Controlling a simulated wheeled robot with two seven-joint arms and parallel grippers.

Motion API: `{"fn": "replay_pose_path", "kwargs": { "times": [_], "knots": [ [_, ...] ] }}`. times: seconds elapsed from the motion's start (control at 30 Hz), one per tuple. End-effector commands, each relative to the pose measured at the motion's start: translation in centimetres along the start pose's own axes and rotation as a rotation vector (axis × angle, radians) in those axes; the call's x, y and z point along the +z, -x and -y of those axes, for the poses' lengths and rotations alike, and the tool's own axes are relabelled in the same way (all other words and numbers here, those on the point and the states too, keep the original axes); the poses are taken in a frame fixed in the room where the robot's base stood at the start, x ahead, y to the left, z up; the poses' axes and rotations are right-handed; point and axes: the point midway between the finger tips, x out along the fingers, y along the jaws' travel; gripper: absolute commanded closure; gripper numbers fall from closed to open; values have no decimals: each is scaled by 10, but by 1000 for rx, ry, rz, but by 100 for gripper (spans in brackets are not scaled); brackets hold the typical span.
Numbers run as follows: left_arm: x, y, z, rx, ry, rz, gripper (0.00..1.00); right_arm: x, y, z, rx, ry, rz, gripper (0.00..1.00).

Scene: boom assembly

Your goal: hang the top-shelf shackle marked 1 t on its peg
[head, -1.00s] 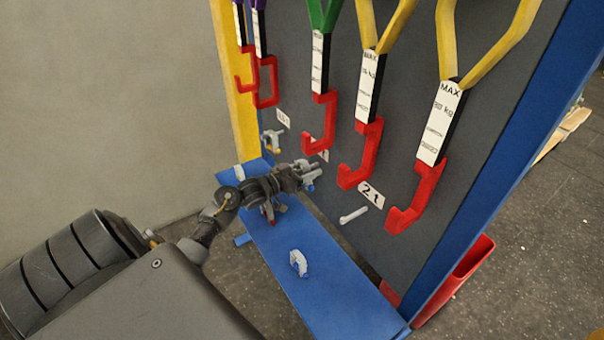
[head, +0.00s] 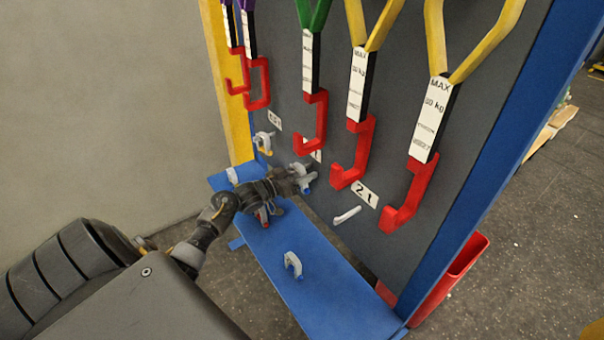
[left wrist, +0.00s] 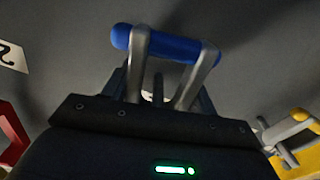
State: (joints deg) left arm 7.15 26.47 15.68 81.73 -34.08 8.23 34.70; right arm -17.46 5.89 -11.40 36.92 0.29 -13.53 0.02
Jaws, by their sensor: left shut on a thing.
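My left gripper (head: 292,180) is shut on a grey shackle with a blue pin (left wrist: 165,45), held in front of the dark board. The shackle also shows at the gripper's tip in the head view (head: 306,181). A white label (head: 316,156), partly covered by a red hook, is just above it; a "1" is partly readable. The peg under this label is hidden behind the gripper and shackle in the head view. In the left wrist view a short rod end (left wrist: 158,88) shows between the shackle's legs; I cannot tell whether the shackle is around the peg. My right gripper is not in view.
A shackle with a yellow pin (head: 264,143) hangs on the board to the left. The bare 2 t peg (head: 347,215) is to the right. Red hooks (head: 356,160) hang above. Another shackle (head: 292,264) stands on the blue shelf (head: 330,305); one with a red pin (head: 264,217) is under my wrist.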

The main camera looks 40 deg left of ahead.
Motion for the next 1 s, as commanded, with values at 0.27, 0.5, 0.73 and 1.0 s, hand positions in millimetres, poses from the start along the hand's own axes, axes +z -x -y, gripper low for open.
{"fn": "replay_pose_path", "kwargs": {
  "times": [0.27,0.5,0.73,1.0],
  "knots": [
    [-1,0,0,0,-1,-2,20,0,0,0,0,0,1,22],
    [1,0,0,0,1,2,17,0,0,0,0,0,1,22],
    [2,18,0,-1,-2,4,17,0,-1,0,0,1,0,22],
    [2,71,0,-1,-2,2,17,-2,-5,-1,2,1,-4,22]
  ]
}}
